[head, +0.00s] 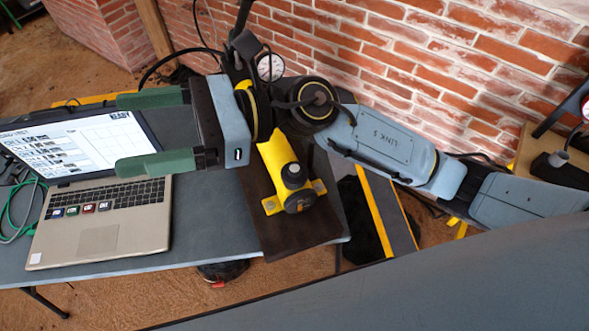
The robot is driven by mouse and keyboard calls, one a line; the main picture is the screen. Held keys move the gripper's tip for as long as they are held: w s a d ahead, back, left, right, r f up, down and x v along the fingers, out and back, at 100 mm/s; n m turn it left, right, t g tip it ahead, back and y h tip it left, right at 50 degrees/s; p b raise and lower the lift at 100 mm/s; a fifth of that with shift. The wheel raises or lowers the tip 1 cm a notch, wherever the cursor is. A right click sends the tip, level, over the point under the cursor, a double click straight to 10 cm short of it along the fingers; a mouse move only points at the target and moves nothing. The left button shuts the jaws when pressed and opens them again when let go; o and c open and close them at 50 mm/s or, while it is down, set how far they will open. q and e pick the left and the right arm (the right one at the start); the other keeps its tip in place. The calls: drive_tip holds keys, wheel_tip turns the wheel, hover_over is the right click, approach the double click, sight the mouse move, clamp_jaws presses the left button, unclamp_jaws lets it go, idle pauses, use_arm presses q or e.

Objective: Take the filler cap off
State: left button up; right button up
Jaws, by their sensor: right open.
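A yellow hand pump (275,160) lies on a dark board at the right end of the table. A black cap (293,174) sits on its near end, above a black end piece; it looks like the filler cap. My right gripper (122,133) is open, with its two green fingers pointing left over the laptop. Nothing shows between the fingers. The gripper is left of and above the pump in the picture, apart from the cap. Its body and wrist hide the far part of the pump. My left gripper is not in view.
An open laptop (100,222) stands on the grey table (205,225), with green cables at its left. A round gauge (270,66) shows behind my right wrist. A brick wall (440,60) runs behind. The table between laptop and pump is clear.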

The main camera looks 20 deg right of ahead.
wheel_tip(320, 180, down, 8)
drive_tip(key=s+d+n+g+h, duration=0.1)
drive_tip(key=d+n+g+h, duration=0.15)
drive_tip(key=n+h, duration=0.5)
drive_tip(key=n+t+h, duration=0.4)
drive_tip(key=n+h, duration=0.2)
drive_tip(key=h, duration=0.7)
hover_over(294, 168)
wheel_tip(294, 168, down, 7)
drive_tip(key=f, duration=0.7)
drive_tip(key=shift+s+d+f+p, duration=0.1)
drive_tip(key=shift+d+f+p, duration=0.15)
drive_tip(key=shift+d+p, duration=0.15)
drive_tip(key=shift+a+f+p, duration=0.2)
drive_tip(key=shift+f+p, duration=0.05)
drive_tip(key=shift+f, duration=1.2)
drive_tip(key=shift+a+f+p, duration=0.15)
drive_tip(key=shift+f+p, duration=0.1)
drive_tip(key=shift+f, duration=1.2)
drive_tip(key=c, duration=1.1)
